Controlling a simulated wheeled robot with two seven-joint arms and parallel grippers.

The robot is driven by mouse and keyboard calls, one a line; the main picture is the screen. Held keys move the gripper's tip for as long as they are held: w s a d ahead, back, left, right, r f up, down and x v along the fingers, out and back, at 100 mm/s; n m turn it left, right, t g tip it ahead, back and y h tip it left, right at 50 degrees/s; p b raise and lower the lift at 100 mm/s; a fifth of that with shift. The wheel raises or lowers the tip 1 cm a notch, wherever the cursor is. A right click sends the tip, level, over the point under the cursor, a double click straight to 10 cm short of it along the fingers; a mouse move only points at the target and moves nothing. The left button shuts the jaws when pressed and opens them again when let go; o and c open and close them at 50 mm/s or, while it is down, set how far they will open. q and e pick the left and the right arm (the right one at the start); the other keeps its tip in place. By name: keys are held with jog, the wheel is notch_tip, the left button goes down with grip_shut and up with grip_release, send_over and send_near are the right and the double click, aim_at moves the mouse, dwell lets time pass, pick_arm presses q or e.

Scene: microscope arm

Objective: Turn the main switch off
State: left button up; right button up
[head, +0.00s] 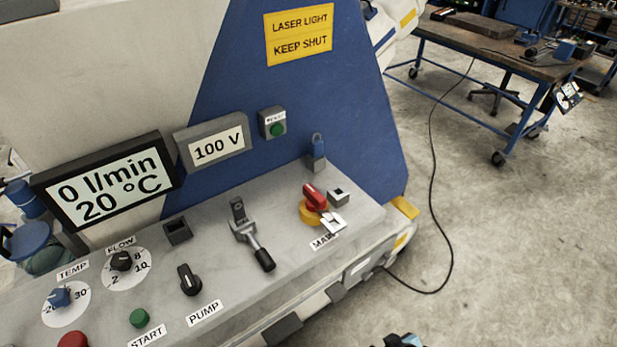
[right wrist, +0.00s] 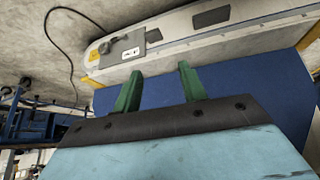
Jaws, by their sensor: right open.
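The main switch (head: 314,200) has a red handle on a yellow round base, at the right end of the sloping grey panel (head: 285,243) in the head view. A small white tag (head: 333,222) beside it covers part of its label. My right gripper (right wrist: 159,73) shows two green fingers, spread apart with nothing between them. In the right wrist view they point towards a blue surface and a pale grey housing. In the head view only a small dark and blue piece shows at the bottom edge, apart from the switch. My left gripper is not in view.
A black lever (head: 253,240), the pump knob (head: 189,281) and a green start button (head: 139,318) share the panel. A black cable (head: 433,180) lies on the floor to the right. A workbench (head: 495,50) stands farther back.

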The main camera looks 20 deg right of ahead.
jog(key=w+a+r+t+y+p, duration=0.1)
jog(key=w+r+t, duration=0.1)
jog(key=w+r, duration=0.45)
jog(key=w+a+r+t+p, duration=0.15)
jog(key=w+r, duration=0.25)
jog(key=r, duration=0.5)
jog(key=n+t+y+p, duration=0.2)
jog(key=t+y+p, duration=0.1)
jog(key=p, duration=0.1)
send_near(316, 193)
jog(key=x, duration=1)
jog(key=shift+w+a+f, duration=0.15)
jog(key=shift+w, duration=0.05)
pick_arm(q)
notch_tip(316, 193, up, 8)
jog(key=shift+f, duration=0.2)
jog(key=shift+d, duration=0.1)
pick_arm(e)
grip_shut()
